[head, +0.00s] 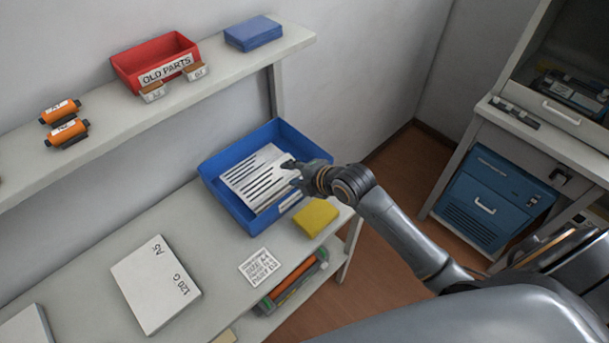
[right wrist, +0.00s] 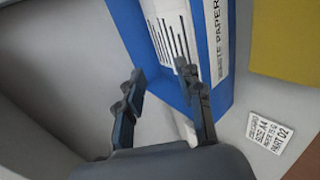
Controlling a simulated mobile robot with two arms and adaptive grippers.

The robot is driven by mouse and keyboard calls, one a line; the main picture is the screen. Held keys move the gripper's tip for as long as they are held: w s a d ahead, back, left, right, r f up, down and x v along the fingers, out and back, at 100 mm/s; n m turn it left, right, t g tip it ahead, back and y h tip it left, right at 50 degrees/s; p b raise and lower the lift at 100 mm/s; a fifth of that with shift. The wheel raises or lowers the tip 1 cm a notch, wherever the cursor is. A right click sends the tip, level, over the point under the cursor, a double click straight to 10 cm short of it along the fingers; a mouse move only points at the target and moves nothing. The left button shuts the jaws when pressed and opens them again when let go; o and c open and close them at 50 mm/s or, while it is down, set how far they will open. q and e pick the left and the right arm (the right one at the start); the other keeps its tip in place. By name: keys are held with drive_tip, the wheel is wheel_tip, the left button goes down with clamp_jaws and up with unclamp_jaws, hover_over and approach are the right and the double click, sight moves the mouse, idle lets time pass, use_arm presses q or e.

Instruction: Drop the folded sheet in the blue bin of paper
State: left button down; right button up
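The blue bin (head: 238,211) stands at the far right end of the workbench, with a white label on its front. White paper with black stripes (head: 258,178) lies in the bin and also shows in the right wrist view (right wrist: 165,22). I cannot tell whether it is one folded sheet or several. My right gripper (head: 289,165) is over the bin's right side. In the right wrist view its fingers (right wrist: 163,76) are apart, with no sheet clearly between them. My left gripper is out of view.
A yellow block (head: 316,217) and a printed card (head: 260,267) lie in front of the bin. A white A5 pack (head: 152,285) lies nearer on the bench. The shelf above holds a red bin (head: 150,58), orange cartridges (head: 67,132) and a blue box (head: 254,33).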

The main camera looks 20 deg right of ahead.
drive_tip(key=v, duration=0.5)
drive_tip(key=shift+s+r, duration=0.15)
drive_tip(key=shift+s, duration=0.05)
drive_tip(key=s+f+m+g+h, duration=0.2)
drive_tip(key=s+f+m+g, duration=0.1)
drive_tip(key=s+m, duration=0.8)
drive_tip(key=s+f+m+g+h, duration=0.1)
drive_tip(key=s+f+m+g, duration=0.3)
drive_tip(key=s+m, duration=0.7)
wheel_tip(320, 180, down, 26)
drive_tip(key=s+n+b, duration=0.2)
drive_tip(key=s, duration=0.1)
drive_tip(key=s+d+f+g+b, duration=0.1)
drive_tip(key=s+d+f+g, duration=0.1)
drive_tip(key=s+f, duration=1.5)
drive_tip(key=shift+d+f+h, duration=0.3)
drive_tip(key=shift+d+f, duration=0.3)
drive_tip(key=shift+f, duration=0.25)
